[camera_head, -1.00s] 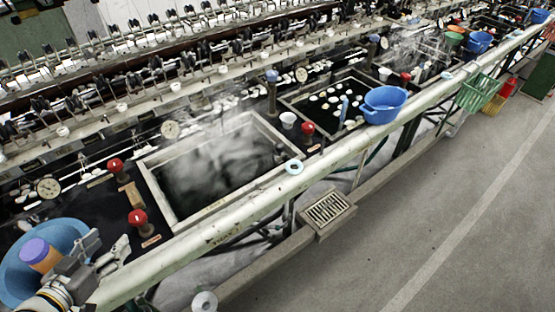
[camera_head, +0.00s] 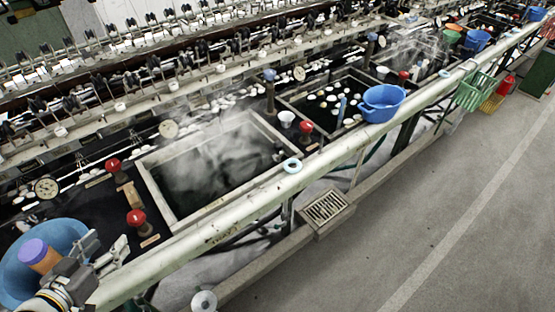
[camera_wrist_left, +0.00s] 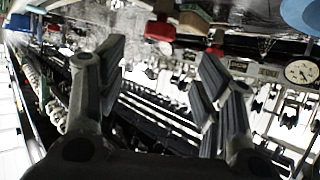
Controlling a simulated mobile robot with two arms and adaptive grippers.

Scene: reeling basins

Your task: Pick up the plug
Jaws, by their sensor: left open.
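I cannot make out for certain which thing is the plug. My left gripper (camera_head: 106,246) is at the lower left of the head view, by the near rail and the blue bowl (camera_head: 17,268). It is open, and nothing shows between its fingers in the left wrist view (camera_wrist_left: 160,65). An orange cylinder with a purple top (camera_head: 38,254) stands tilted in or behind the bowl. A pale blue ring (camera_head: 292,166) lies on the rail. A white roll-like piece (camera_head: 204,301) is at the bottom edge. My right gripper is not in view.
The pale rail (camera_head: 215,232) runs diagonally before the steaming basin (camera_head: 217,168). Red knobs (camera_head: 136,218) stand left of the basin. A blue tub (camera_head: 383,103) sits by the rail farther right. The grey floor (camera_head: 450,220) at right is largely clear.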

